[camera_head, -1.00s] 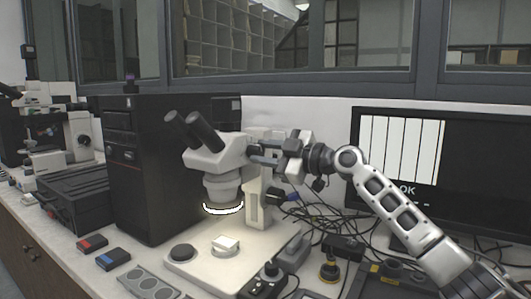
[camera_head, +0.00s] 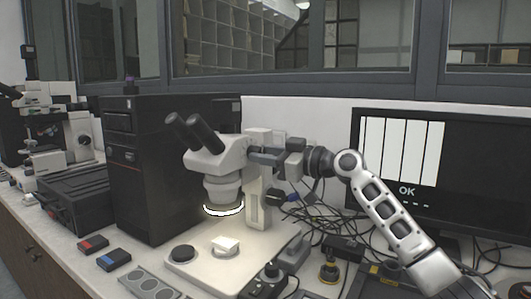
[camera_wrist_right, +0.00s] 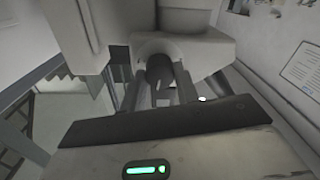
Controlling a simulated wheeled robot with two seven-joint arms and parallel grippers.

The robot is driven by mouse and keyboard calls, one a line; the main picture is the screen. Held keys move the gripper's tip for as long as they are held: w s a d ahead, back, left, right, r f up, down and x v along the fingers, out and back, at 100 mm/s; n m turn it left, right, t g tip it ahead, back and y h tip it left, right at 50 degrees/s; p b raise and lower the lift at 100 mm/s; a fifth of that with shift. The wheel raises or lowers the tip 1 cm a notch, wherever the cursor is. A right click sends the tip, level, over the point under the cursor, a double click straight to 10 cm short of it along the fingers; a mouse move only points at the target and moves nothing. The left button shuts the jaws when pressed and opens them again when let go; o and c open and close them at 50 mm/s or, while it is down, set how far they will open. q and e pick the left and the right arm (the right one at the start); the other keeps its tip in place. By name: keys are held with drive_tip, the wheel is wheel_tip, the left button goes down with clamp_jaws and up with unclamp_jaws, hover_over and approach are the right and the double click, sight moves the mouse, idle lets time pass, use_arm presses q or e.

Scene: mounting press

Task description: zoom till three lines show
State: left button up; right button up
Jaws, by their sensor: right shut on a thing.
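The stereo microscope (camera_head: 222,160) stands on its pale base with its ring light lit. My right gripper (camera_head: 262,156) is at the right side of its head, shut on the dark zoom knob. The knob (camera_wrist_right: 158,70) shows between the fingers in the right wrist view, and its far end is hidden against the microscope body. The monitor (camera_head: 470,165) shows a white panel (camera_head: 402,150) with several dark vertical lines and the word OK below. My left gripper is out of view.
A black computer tower (camera_head: 160,170) stands close behind on the left. Cables (camera_head: 320,215) and a control box (camera_head: 265,280) crowd the bench at right.

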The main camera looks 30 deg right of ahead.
use_arm(q)
drive_tip(key=p, duration=0.2)
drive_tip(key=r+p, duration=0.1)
drive_tip(key=p, duration=0.1)
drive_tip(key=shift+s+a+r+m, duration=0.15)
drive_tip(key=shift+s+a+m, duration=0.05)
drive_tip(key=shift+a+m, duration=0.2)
use_arm(e)
drive_tip(key=m, duration=1)
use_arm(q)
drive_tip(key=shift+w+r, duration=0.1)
use_arm(e)
drive_tip(key=o, duration=1)
drive_tip(key=shift+c, duration=0.2)
